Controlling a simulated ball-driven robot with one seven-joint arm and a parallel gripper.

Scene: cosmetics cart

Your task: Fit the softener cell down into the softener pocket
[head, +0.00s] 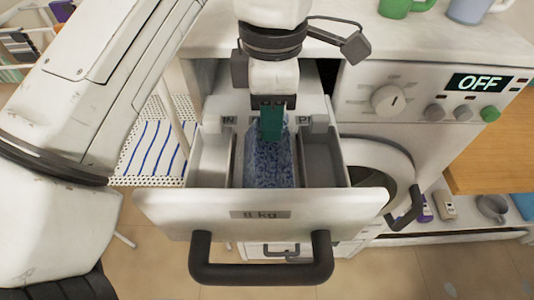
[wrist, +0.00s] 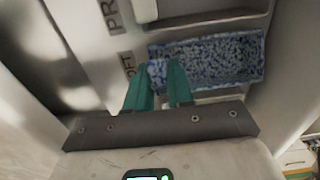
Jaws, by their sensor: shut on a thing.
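The softener cell is a long block speckled blue and white (head: 270,165). It lies lengthwise in the middle compartment of the pulled-out drawer, between two dividers; how deep it sits is unclear. My gripper (head: 271,122) points down over its back end, with green fingers shut on that end. In the wrist view the fingers (wrist: 159,72) stand a little apart at one end of the cell (wrist: 215,62), which shows a pale blue edge. The softener pocket's floor is hidden under the cell. A partly covered label ending in "FT" (wrist: 128,66) is beside that end.
The drawer front (head: 165,208) has a dark handle (head: 262,282) and an "8 kg" plate. The left compartment (head: 211,160) and right compartment (head: 320,160) look empty. A washing machine panel (head: 425,95) stands to the right, with its round door below.

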